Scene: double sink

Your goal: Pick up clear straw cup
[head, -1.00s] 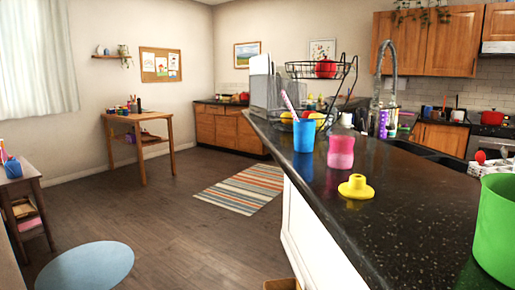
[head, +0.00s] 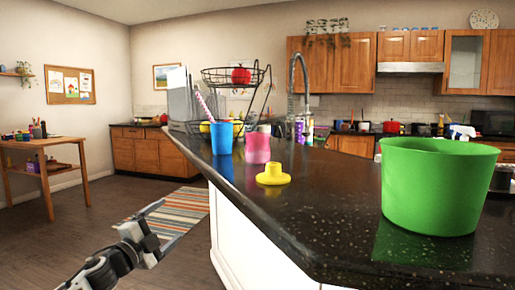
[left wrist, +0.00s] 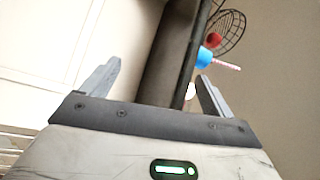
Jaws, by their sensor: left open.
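A blue cup (head: 222,138) stands on the dark counter near its left edge. A pink-and-white striped straw (head: 204,104) leans up at its left side; it is the only cup I see with a straw. In the left wrist view the blue cup (left wrist: 204,57) and straw (left wrist: 226,66) show small, beyond the right finger. My left gripper (head: 181,210) is open and empty, off the counter's left side, below and in front of the cup and apart from it. My left gripper's open fingers also show in the left wrist view (left wrist: 158,85). My right gripper is not in view.
A pink cup (head: 258,148) stands close right of the blue cup. A yellow knobbed piece (head: 273,175) lies in front. A large green tub (head: 435,190) stands at the right. A wire basket stand (head: 236,82) is behind. The counter edge lies beside my left arm.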

